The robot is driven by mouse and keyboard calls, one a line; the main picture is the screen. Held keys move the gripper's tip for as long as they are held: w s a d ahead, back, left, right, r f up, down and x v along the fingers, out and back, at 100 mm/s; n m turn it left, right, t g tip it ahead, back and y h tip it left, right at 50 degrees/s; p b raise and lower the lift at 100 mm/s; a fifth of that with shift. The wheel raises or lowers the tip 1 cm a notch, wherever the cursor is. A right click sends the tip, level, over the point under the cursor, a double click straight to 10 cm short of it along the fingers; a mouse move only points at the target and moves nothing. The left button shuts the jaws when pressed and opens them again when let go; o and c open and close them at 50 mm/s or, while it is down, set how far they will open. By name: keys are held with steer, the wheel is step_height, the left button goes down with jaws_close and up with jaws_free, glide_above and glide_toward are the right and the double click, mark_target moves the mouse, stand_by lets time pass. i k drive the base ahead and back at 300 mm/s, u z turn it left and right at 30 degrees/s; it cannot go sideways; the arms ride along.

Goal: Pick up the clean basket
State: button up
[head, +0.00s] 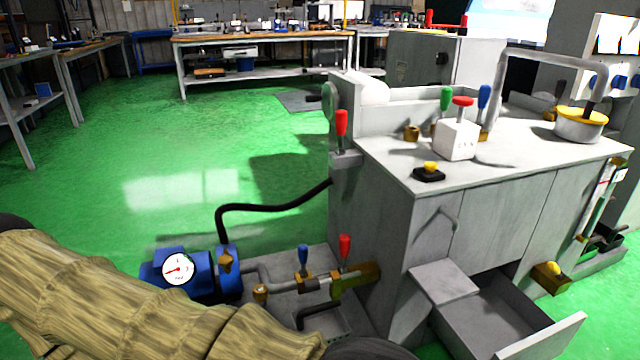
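I see nothing that I can clearly tell as a clean basket. An open grey box like a drawer (487,318) sticks out from the foot of the grey machine (395,220) at the lower right, and its inside looks empty in the part that shows. I cannot tell whether this is the basket. My gripper is not in view.
A blue pump with a white gauge (178,269), a black hose (270,207) and valve levers stand left of the machine. The machine top carries a white block with a red knob (458,138). Green floor (150,140) is free toward the workbench (265,40).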

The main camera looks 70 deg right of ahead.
mark_target(327, 317)
steer(key=z, duration=3.95)
steer(key=k, duration=0.85)
steer(key=u, duration=2)
steer(key=i, duration=0.5)
steer(key=z, duration=0.05)
